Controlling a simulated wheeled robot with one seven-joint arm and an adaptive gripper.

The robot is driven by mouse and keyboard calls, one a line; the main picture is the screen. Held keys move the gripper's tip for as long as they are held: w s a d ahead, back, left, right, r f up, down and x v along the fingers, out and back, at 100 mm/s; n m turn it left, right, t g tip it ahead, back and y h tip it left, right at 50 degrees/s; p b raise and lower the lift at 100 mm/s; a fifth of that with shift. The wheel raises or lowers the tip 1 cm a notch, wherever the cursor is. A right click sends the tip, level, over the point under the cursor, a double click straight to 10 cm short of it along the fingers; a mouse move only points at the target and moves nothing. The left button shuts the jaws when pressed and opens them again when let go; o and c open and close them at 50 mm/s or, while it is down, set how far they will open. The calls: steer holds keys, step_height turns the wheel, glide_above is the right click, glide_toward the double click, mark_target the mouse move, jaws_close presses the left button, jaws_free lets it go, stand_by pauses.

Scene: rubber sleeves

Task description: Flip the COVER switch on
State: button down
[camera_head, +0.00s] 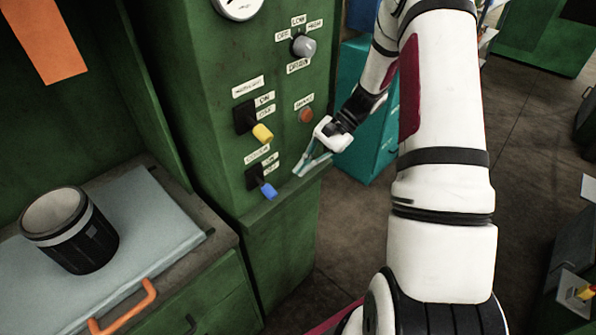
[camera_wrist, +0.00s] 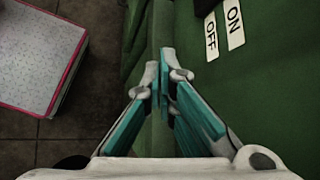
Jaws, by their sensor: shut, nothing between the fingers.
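The COVER switch is probably the lower one, with a blue lever (camera_head: 268,190) on a black base; its label above is hard to read. The blue lever points downward, near the OFF label. My gripper (camera_head: 299,172) is shut and empty, a little to the right of the blue lever and slightly above it, close to the green panel (camera_head: 230,110) and apart from the lever. In the wrist view the fingertips (camera_wrist: 164,75) are together beside the ON and OFF labels (camera_wrist: 223,31). The lever itself is not in the wrist view.
Above is a switch with a yellow lever (camera_head: 262,134). A round orange button (camera_head: 306,115) and a grey knob (camera_head: 303,46) sit higher on the panel. A ledge (camera_head: 285,197) runs below the switches. A black cup (camera_head: 72,232) stands on the left counter.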

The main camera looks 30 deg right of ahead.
mark_target(264, 187)
steer(key=s+a+f+p, duration=0.1)
steer(key=a+f+p, duration=0.1)
steer(key=a, duration=0.5)
steer(key=shift+s+a+f+p, duration=0.15)
steer(key=shift+s+a+p, duration=0.1)
steer(key=shift+p, duration=0.15)
